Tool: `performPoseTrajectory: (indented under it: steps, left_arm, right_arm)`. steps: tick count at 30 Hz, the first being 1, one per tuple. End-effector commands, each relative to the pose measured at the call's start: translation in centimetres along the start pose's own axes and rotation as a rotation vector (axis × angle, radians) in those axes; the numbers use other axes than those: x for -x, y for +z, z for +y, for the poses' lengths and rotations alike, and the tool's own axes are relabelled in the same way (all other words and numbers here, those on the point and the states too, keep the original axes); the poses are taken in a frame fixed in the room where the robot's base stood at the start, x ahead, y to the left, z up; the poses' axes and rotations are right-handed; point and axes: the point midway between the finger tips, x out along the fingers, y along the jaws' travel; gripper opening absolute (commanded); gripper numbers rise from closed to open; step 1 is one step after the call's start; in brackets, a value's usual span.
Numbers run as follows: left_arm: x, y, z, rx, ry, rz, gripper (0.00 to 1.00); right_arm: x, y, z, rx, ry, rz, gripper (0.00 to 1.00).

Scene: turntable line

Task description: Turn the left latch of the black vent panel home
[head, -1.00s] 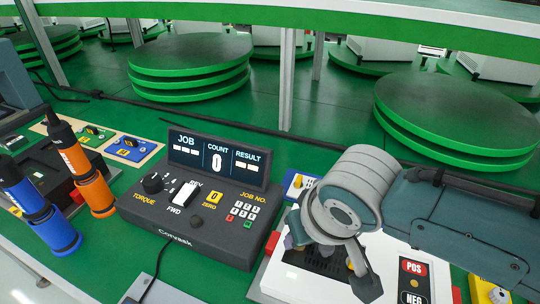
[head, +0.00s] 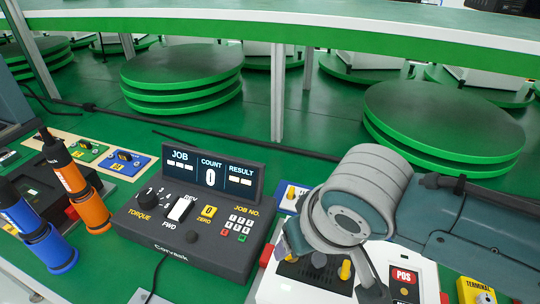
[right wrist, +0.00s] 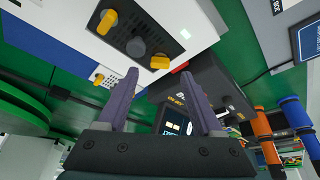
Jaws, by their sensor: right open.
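The black vent panel (head: 296,270) is set in the top of a white box (head: 275,290). It also shows in the right wrist view (right wrist: 151,25). There it carries a grey round knob (right wrist: 137,47) between two yellow latches. The left latch (right wrist: 160,62) is the one nearer my fingers; in the head view my gripper hides it. The right latch (right wrist: 107,22) lies slanted and also shows in the head view (head: 346,270). My right gripper (right wrist: 158,92) is open and empty, its two purple fingers apart, beside the left latch without visible contact. My left gripper is not in view.
A dark controller box (head: 188,235) with a lit display stands left of the white box. Orange (head: 88,200) and blue (head: 45,240) tools stand further left. A small blue module (head: 284,205) sits behind the panel. Green round platforms (head: 440,125) lie beyond the bench.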

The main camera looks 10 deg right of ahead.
Motion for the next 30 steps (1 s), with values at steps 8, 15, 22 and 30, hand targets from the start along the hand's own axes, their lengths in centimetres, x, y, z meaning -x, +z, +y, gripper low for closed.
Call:
performPoseTrajectory:
  steps: [8,15,22,30]
  left_arm:
    - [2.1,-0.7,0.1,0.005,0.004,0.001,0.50]
    - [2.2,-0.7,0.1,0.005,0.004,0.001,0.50]
    - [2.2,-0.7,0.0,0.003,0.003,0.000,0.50]
    - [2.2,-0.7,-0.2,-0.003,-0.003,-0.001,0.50]
  right_arm:
    - [4.9,-0.1,0.0,-0.001,0.000,0.001,0.68]
    - [5.9,0.0,0.0,-0.001,0.001,-0.001,0.68]
    - [5.8,0.0,0.0,-0.001,0.001,0.000,0.68]
    - [5.8,0.0,0.0,0.000,0.001,0.000,0.65]
